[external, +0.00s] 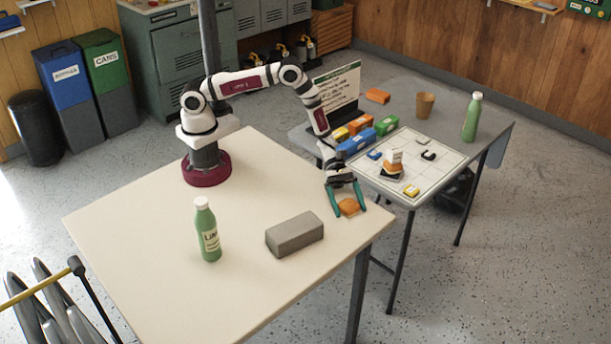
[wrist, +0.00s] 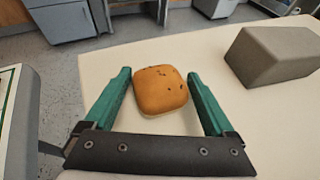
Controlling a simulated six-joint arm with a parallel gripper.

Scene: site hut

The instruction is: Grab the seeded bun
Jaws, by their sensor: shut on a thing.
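The seeded bun (external: 348,207) is orange-brown and rounded, near the right edge of the pale table. In the wrist view the bun (wrist: 160,89) shows a few dark specks on top and sits between the two green fingers. My gripper (external: 349,211) points down at the table's right side and is shut on the bun; the wrist view shows my gripper (wrist: 158,80) with a finger on each side of it. I cannot tell whether the bun's underside touches the table.
A grey block (external: 294,235) lies left of the bun on the pale table (external: 150,230), with a green bottle (external: 207,230) farther left. A second table behind holds a gridded board (external: 436,160), small boxes, a cup (external: 425,105) and another green bottle (external: 472,117).

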